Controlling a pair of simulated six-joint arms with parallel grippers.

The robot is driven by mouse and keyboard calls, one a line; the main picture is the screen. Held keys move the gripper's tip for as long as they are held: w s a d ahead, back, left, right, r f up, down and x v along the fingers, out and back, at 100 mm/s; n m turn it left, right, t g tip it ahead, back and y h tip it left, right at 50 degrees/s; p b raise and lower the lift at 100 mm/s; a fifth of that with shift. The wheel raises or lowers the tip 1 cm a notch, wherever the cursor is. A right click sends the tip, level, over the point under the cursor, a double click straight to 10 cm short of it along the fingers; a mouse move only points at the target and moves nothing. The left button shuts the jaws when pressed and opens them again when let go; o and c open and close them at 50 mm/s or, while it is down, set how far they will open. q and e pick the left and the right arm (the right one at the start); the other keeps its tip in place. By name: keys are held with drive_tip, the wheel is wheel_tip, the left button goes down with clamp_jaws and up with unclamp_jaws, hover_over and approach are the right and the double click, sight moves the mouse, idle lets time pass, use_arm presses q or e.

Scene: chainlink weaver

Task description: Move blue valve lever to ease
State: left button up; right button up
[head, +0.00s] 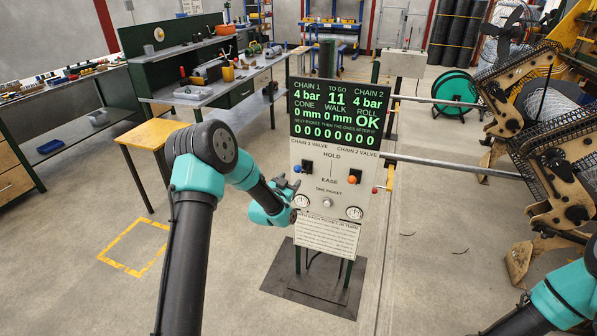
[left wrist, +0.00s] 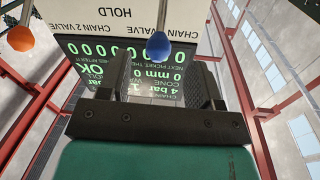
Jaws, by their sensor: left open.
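The blue valve lever (head: 297,169) sticks out of the left side of the upright control panel (head: 325,205), under the chain 1 valve label. I cannot tell its exact setting between HOLD and EASE. My left gripper (head: 290,192) is just below and left of it in the head view. In the left wrist view, the blue knob (left wrist: 158,45) appears just beyond and between the open fingers of my left gripper (left wrist: 162,68), with no clear contact. My right arm shows at the lower right of the head view; its gripper is out of view.
An orange lever (head: 352,180) stands right of the blue one and also shows in the left wrist view (left wrist: 20,38). Two gauges (head: 354,213) and a small knob (head: 327,202) sit below. The display (head: 335,115) is above. A large machine (head: 550,150) stands at right.

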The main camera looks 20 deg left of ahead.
sight(299, 170)
use_arm(q)
drive_tip(key=w, duration=0.8)
drive_tip(key=shift+d, duration=0.2)
clamp_jaws()
